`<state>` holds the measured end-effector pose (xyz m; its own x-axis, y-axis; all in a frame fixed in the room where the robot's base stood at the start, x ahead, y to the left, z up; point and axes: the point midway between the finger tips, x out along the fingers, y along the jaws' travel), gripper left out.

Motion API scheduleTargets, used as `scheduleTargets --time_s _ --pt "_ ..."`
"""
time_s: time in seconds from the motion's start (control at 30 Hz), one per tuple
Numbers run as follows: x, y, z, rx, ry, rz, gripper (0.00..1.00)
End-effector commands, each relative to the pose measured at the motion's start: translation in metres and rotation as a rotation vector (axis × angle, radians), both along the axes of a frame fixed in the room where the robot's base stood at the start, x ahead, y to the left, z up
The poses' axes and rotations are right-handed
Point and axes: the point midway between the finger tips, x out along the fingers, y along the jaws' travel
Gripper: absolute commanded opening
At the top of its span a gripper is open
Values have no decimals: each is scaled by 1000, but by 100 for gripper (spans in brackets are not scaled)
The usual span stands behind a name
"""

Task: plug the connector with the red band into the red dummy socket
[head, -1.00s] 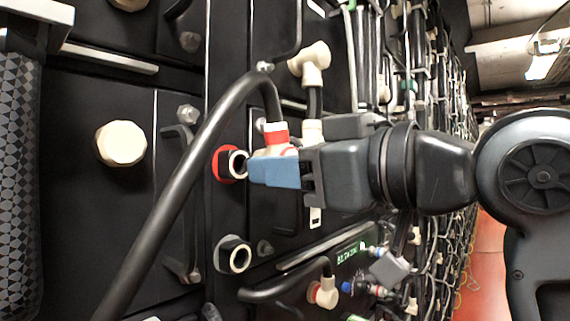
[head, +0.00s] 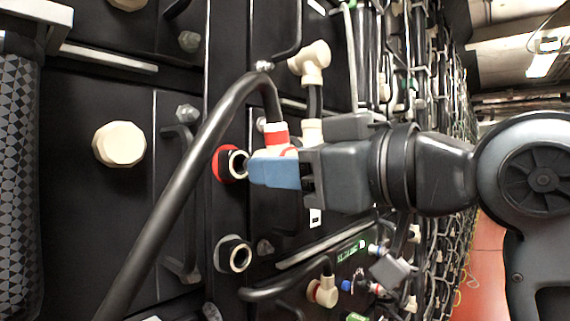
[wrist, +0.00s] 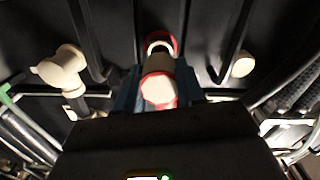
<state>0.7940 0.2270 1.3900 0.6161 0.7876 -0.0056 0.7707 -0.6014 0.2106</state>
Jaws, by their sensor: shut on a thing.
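The connector with the red band (head: 275,134) is a cream elbow piece on a thick black cable. My gripper (head: 262,172) is shut on it with blue fingers. The red dummy socket (head: 219,164) is a dark tube with a red ring at its base, just left of the fingertips in the head view. In the wrist view the connector (wrist: 158,90) sits between the fingers, with the red-ringed socket (wrist: 174,44) right beyond it. The connector's front end is largely hidden by the fingers, so I cannot tell whether it touches the socket.
A second socket with a dark ring (head: 236,256) is below the red one. The connector's black cable (head: 190,175) arcs across the left front. Other cream elbow connectors (head: 312,62) and (head: 323,291) are on the battery wall nearby. A cream cap (head: 120,145) is at left.

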Motion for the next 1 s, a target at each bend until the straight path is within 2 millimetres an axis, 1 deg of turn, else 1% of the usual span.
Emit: scheduleTargets --time_s 1.0 --pt "12 15 1 0 0 0 2"
